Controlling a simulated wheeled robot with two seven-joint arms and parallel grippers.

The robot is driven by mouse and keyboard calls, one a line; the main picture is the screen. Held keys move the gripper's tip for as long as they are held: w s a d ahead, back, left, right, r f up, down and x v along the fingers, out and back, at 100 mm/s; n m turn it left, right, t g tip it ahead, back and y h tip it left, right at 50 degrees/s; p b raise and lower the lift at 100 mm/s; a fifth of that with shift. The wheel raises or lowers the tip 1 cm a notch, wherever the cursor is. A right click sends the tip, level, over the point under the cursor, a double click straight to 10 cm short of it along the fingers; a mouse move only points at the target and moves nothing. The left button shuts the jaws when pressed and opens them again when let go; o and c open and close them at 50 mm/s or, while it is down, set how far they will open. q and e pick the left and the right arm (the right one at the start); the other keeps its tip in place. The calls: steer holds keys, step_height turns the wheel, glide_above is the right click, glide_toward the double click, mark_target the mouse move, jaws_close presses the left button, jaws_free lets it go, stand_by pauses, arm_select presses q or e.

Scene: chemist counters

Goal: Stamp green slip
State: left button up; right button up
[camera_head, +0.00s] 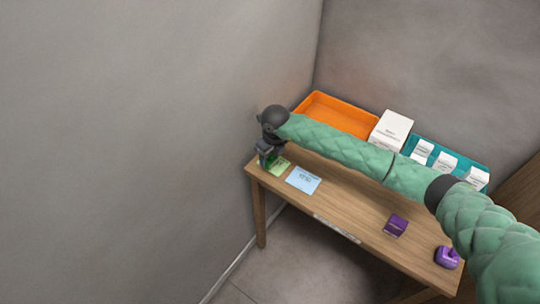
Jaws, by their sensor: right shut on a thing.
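The green slip (280,168) lies near the left end of the wooden table, partly hidden by my right gripper. My right gripper (267,150) points down over the slip's left part, shut on a small dark green thing that looks like a stamp (268,160). The stamp is mostly hidden, and I cannot tell whether it touches the slip. A light blue slip (303,180) lies just right of the green one. A purple stamp-like thing (447,257) stands at the table's right end. My left gripper is out of view.
An orange tray (320,98), a white box (391,130) and a teal tray (413,140) with several small white boxes line the table's back (350,205). Grey walls rise close at left and back.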

stand_by(0.3)
steer(key=shift+f+b, duration=0.45)
steer(key=shift+f, duration=0.05)
stand_by(0.8)
steer(key=shift+s+f+b, duration=0.1)
steer(key=shift+f+b, duration=0.05)
steer(key=shift+b, duration=0.3)
stand_by(1.8)
steer(key=shift+r+p, duration=0.6)
steer(key=shift+r, duration=3)
